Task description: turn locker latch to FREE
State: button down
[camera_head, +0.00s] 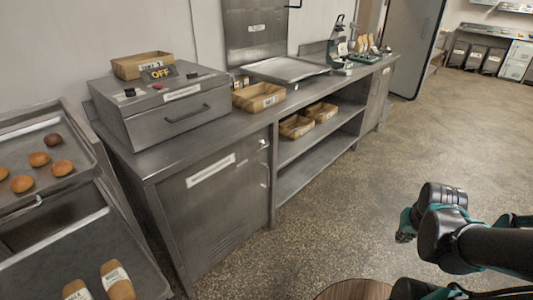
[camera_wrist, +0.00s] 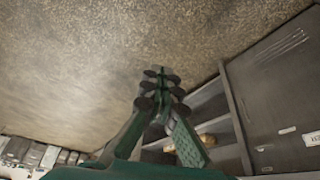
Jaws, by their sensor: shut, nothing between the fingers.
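The grey metal locker (camera_head: 218,200) is the closed cupboard under the left part of the counter, with a white label strip on its door. A small dark fitting with a pale plate (camera_head: 263,143), probably the latch, sits at the door's upper right; its setting is too small to read. The locker (camera_wrist: 285,85) also shows tilted at the right of the wrist view, with small fittings (camera_wrist: 263,148) near its edge. My gripper (camera_wrist: 160,80) is shut and empty over the floor, apart from the locker. In the head view my arm is at the right, well clear of the counter.
A grey oven-like box (camera_head: 165,105) with an OFF sign stands on the counter. Open shelves (camera_head: 320,155) with wooden trays adjoin the locker. A rack with a bun tray (camera_head: 40,195) stands at the left. The floor (camera_head: 330,220) between my arm and the locker is clear.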

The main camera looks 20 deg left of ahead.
jog(key=w+a+r+m+t+y, duration=0.15)
jog(key=w+a+m+y, duration=0.7)
jog(key=w+a, duration=1.5)
jog(key=w+a+f+m+y, duration=0.1)
jog(key=w+a+f+m, duration=0.2)
jog(key=a, duration=0.5)
jog(key=w+a+f+m+g, duration=0.1)
jog(key=w+a+f+m, duration=0.3)
jog(key=a, duration=0.5)
jog(key=w+a+f+m+y, duration=0.1)
jog(key=w+a+f+m, duration=0.3)
jog(key=a+m, duration=0.3)
jog(key=shift+w+a+y, duration=0.35)
jog(key=shift+w+a, duration=0.35)
jog(key=shift+a, duration=0.3)
